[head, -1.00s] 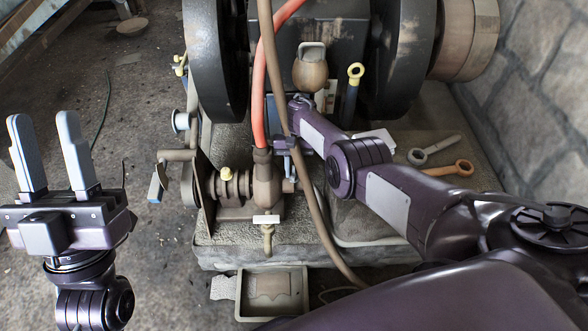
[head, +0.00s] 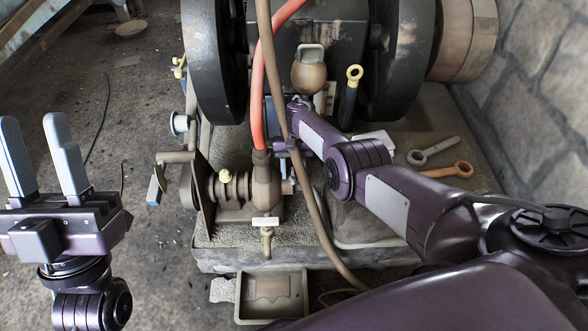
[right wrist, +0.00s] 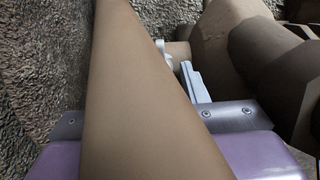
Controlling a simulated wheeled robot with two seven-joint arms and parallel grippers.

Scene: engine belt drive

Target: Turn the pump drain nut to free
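The pump (head: 266,190) is a brown body low on the engine's front, with a short outlet at its right side. A small tan cylinder, likely the drain nut, shows in the right wrist view (right wrist: 179,52). My right gripper (head: 288,168) points down at this side of the pump. In the right wrist view its pale fingertips lie on either side of the tan cylinder; a brown hose hides most of one finger, so I cannot tell whether they grip it. My left gripper (head: 32,130) is open and empty, away at the left with fingers up.
The brown hose (head: 318,215) runs close beside my right gripper and crosses its camera. A red hose (head: 256,95) enters the pump from above. A tray (head: 271,318) sits below a tap (head: 266,240). Grey (head: 433,151) and orange (head: 447,170) wrenches lie right.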

